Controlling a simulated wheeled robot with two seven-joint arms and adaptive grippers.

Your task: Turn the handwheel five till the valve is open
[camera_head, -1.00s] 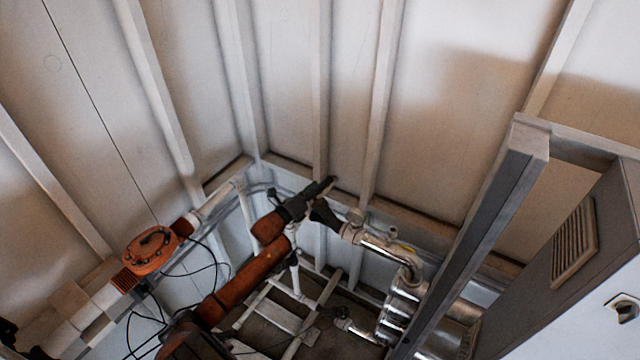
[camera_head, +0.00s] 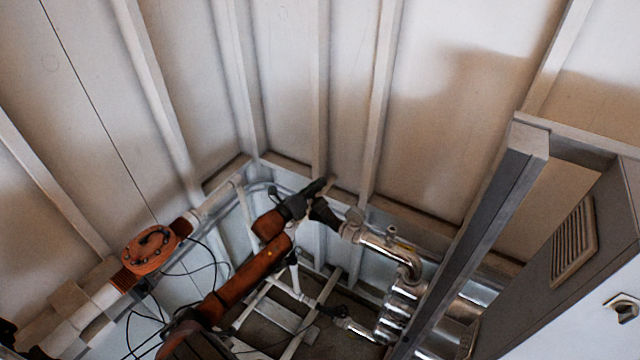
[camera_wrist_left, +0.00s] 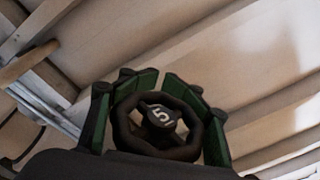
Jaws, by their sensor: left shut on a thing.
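The handwheel five (camera_wrist_left: 160,117) is a dark round wheel with a white 5 on its hub, in the left wrist view. My left gripper (camera_wrist_left: 158,100) has its green-padded fingers on both sides of the wheel and is shut on it. In the head view my left gripper (camera_head: 316,196) is at the end of my orange arm, beside the black valve (camera_head: 324,214) on the pipe. The wheel itself is mostly hidden by the gripper there. My right gripper is not in view.
Shiny metal pipes (camera_head: 402,258) run right and down from the valve. A grey post (camera_head: 480,240) and a cabinet (camera_head: 590,250) stand at right. Ribbed walls close in behind.

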